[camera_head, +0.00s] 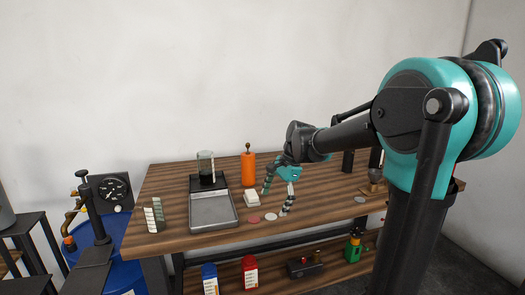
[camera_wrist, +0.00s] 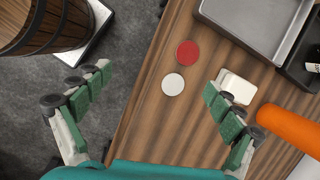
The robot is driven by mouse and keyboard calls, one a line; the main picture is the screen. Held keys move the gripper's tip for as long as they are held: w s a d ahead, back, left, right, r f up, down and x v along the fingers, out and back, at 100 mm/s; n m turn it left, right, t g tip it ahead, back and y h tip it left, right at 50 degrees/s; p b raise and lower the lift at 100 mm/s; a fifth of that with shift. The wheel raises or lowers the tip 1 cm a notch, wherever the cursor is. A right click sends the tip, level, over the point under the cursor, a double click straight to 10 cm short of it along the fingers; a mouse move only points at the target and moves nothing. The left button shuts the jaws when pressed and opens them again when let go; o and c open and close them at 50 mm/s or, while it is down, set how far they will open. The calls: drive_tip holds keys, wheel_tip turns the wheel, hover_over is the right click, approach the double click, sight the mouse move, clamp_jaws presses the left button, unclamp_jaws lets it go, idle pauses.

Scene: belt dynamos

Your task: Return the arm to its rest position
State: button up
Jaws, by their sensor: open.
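My gripper (camera_head: 277,200) hangs over the front part of the wooden table (camera_head: 320,199), with its fingers spread and nothing between them. In the wrist view my gripper (camera_wrist: 157,82) shows two green-padded fingers wide apart. A red disc (camera_head: 254,219) and a white disc (camera_head: 271,217) lie flat on the table near the fingers. In the wrist view the red disc (camera_wrist: 188,52) and white disc (camera_wrist: 173,84) lie between the fingers' lines, untouched. My arm reaches leftward across the table from the right side of the head view.
A white block (camera_head: 252,199), an orange cylinder (camera_head: 248,169), a grey tray (camera_head: 212,210) and a glass beaker (camera_head: 206,165) stand close left of my gripper. Small items stand at the table's right end. Space above the table is clear.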

drive_tip(key=s+d+f+n+t+h, duration=0.3)
drive_tip(key=s+d+f+n+t, duration=0.1)
drive_tip(key=s+d+f+n, duration=0.8)
drive_tip(key=s+d+f, duration=0.3)
drive_tip(key=s+f, duration=0.1)
drive_tip(key=s, duration=0.1)
drive_tip(key=shift+s+d+h, duration=0.15)
drive_tip(key=shift+s+h, duration=0.15)
drive_tip(key=shift+h, duration=0.1)
